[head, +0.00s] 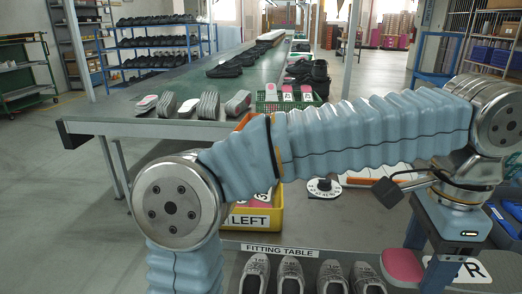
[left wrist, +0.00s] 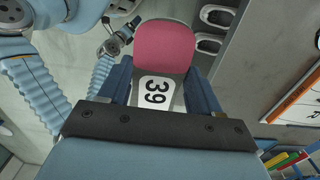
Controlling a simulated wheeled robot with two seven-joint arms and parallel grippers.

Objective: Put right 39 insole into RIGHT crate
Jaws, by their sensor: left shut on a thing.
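My left gripper (left wrist: 160,88) is shut on the right 39 insole (left wrist: 165,45), which is pink with a white patch marked 39. In the left wrist view its pink end sticks out past my dark blue fingers. In the head view my left gripper (head: 422,240) is at the lower right, and the insole's pink end (head: 403,266) shows beside a finger. A white area with a large R (head: 468,270) lies right of it; I cannot tell whether it is the insole's. No crate labelled RIGHT shows. My right gripper (left wrist: 122,38) appears small in the left wrist view, its jaws unclear.
A yellow crate labelled LEFT (head: 250,222) holds pink insoles, partly behind my arm. Several grey shoes (head: 290,275) stand below the FITTING TABLE label (head: 280,250). A green crate (head: 268,105) with insoles stands by the green conveyor (head: 215,131). Blue bins (head: 513,213) are at the right edge.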

